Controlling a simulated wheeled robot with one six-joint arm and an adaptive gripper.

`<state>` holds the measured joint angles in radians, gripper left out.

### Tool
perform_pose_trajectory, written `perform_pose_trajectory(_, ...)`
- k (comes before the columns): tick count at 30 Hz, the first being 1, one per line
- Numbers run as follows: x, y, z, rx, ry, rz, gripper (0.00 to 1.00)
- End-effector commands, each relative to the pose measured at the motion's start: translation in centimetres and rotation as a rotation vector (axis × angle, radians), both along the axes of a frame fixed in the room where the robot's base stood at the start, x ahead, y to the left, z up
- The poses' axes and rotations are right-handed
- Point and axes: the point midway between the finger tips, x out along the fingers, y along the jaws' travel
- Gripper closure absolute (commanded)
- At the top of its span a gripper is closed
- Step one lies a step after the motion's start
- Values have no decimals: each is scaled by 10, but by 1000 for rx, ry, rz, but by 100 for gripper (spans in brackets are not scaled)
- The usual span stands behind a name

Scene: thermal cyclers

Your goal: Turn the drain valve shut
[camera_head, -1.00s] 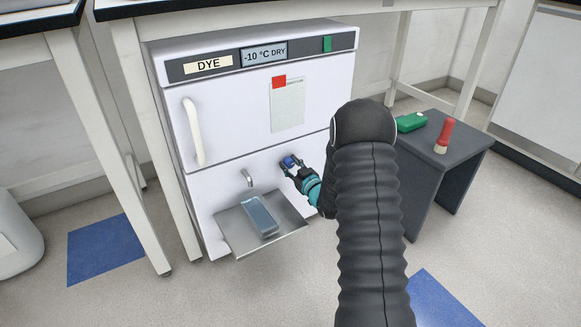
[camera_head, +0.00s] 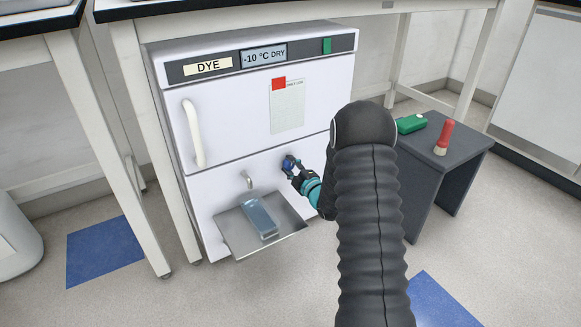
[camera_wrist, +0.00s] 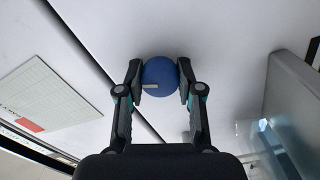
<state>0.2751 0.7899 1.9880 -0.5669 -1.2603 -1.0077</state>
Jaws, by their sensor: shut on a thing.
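The drain valve is a round blue knob (camera_head: 289,162) on the lower white front of the unit labelled DYE. It also shows in the wrist view as a blue disc (camera_wrist: 160,77) with a small pale mark at its lower left. My gripper (camera_head: 292,165) is shut on the knob. In the wrist view its two fingers (camera_wrist: 159,80) touch the knob's left and right sides. A small drain spout (camera_head: 248,179) sticks out to the left of the knob. Part of the knob is hidden by the fingers in the head view.
A metal shelf (camera_head: 228,232) below the spout holds a clear bluish container (camera_head: 259,217). The door (camera_head: 240,120) above has a white handle (camera_head: 195,132). A grey side table (camera_head: 462,150) at right carries a green object (camera_head: 411,124) and a red-handled brush (camera_head: 444,137).

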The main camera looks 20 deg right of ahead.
Motion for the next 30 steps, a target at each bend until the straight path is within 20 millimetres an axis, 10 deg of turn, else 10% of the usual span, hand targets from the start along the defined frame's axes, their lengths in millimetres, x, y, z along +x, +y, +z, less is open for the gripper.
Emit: perform_pose_trajectory(30,0,1,0,-375,-100,1,99)
